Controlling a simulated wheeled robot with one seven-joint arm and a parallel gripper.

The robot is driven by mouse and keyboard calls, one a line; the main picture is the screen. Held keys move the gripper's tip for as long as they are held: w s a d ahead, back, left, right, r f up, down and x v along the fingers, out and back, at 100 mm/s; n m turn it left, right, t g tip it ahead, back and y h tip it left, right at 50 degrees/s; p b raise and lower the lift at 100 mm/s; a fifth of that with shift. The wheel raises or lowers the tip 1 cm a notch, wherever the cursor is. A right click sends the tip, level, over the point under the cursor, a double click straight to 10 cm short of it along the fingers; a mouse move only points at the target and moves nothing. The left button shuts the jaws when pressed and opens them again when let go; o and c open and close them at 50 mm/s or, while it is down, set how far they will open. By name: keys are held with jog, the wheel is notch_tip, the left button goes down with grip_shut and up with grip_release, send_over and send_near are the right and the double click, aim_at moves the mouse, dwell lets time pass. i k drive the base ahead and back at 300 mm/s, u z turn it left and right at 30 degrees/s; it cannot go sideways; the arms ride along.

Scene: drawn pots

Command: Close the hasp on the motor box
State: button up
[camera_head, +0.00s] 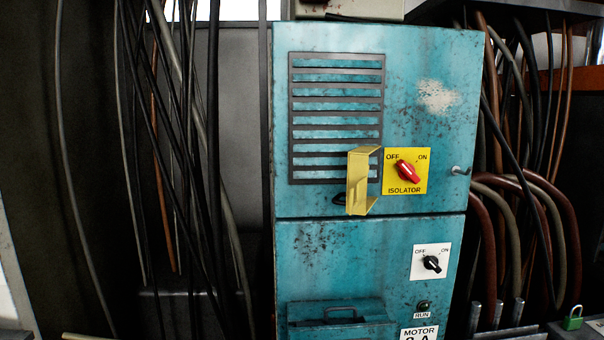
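The motor box (330,245) is a teal, rust-spotted metal cabinet in the middle of the head camera view. Its hasp (357,183) is a yellow bent bracket. It stands out from the upper door, just left of the yellow isolator plate (420,183), and does not cover the red isolator knob (408,172). The knob sits slanted, from upper left to lower right, between the OFF and ON marks. My gripper is not in view.
A green padlock (572,318) stands on a ledge at the lower right. A small metal handle (460,170) sticks out at the door's right edge. A black switch (432,263) is on the lower panel. Cables (180,130) hang on both sides of the box.

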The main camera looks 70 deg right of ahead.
aim_at(357, 203)
jog(key=u, duration=0.05)
jog(key=i, duration=0.5)
jog(key=z, duration=3.25)
jog(key=i, duration=0.5)
jog(key=u, duration=0.1)
jog(key=k, duration=0.8)
jog(key=u, duration=1.75)
